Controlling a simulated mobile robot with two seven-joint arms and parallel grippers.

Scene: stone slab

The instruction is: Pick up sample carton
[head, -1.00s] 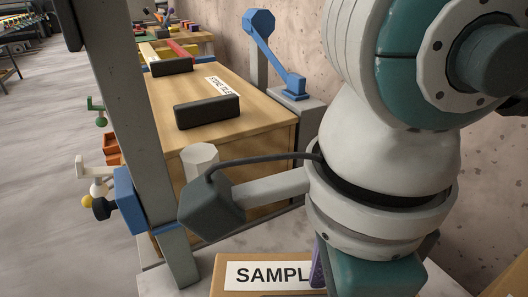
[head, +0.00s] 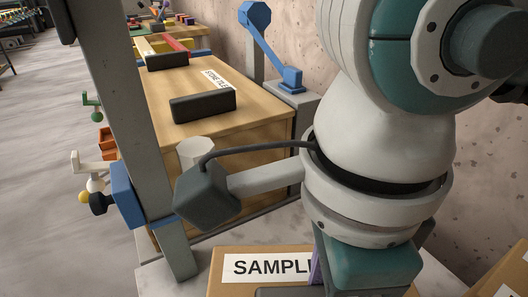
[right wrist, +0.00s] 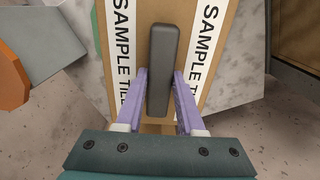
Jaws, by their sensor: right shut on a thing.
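The sample carton (head: 225,262) is a brown box with a white label reading "SAMPL…" at the bottom of the head view. My right arm hides the rest of the label. In the right wrist view the carton (right wrist: 187,20) has two white "SAMPLE TILE" strips with a dark grey bar handle (right wrist: 162,70) between them. My right gripper (right wrist: 160,78) has its purple fingers on both sides of this handle and is shut on it. One purple finger also shows beside the label in the head view (head: 315,266). My left gripper is not in view.
A larger "STONE TILE" carton (head: 250,120) with dark handles stands behind. A grey post (head: 120,110) rises at left. A blue lever (head: 270,45) stands near the wall (head: 420,20). Another carton (head: 505,275) is at lower right. Grey slabs (right wrist: 40,40) flank the sample carton.

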